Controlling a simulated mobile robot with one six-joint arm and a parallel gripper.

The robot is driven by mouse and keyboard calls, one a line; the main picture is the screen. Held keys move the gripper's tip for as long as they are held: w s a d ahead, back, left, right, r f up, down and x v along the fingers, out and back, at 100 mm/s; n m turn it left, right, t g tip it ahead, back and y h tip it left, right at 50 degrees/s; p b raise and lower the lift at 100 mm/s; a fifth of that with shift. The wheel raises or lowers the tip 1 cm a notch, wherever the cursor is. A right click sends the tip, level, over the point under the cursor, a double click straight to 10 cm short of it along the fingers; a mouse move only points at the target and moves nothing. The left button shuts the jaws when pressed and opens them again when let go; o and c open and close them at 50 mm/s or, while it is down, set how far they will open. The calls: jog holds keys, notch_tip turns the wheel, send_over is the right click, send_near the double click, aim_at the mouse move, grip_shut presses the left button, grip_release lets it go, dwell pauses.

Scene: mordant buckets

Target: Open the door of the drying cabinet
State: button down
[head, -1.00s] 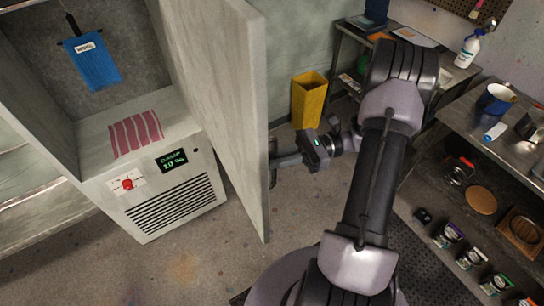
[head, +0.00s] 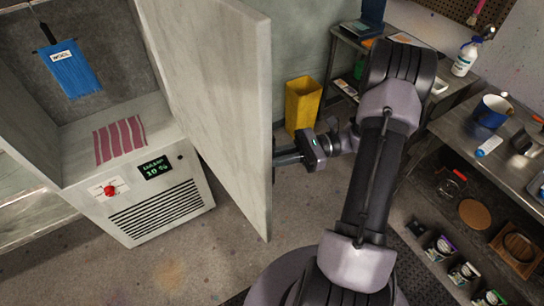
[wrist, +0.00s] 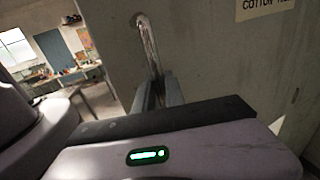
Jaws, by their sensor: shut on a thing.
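The drying cabinet (head: 192,178) stands at the left with its interior in view. Its grey door (head: 225,95) stands wide open, swung out toward the right. My gripper (head: 280,158) is at the door's outer face, near its free edge. In the wrist view a metal bar handle (wrist: 149,42) runs up the door (wrist: 215,60), and my gripper (wrist: 160,92) is shut on its lower part. The handle is hidden behind the door edge in the head view.
A blue cloth (head: 70,70) hangs inside the cabinet; a striped red cloth (head: 120,140) lies on its floor. A yellow bin (head: 302,105) stands behind my arm. A metal bench (head: 470,125) with jars and tools is at the right. Floor in front of the cabinet is clear.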

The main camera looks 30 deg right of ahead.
jog(key=c, duration=1.4)
grip_release()
jog(key=shift+d, duration=0.1)
jog(key=p+v, duration=0.1)
jog(key=v, duration=1.6)
jog(key=shift+p, duration=0.35)
jog(key=shift+d, duration=0.1)
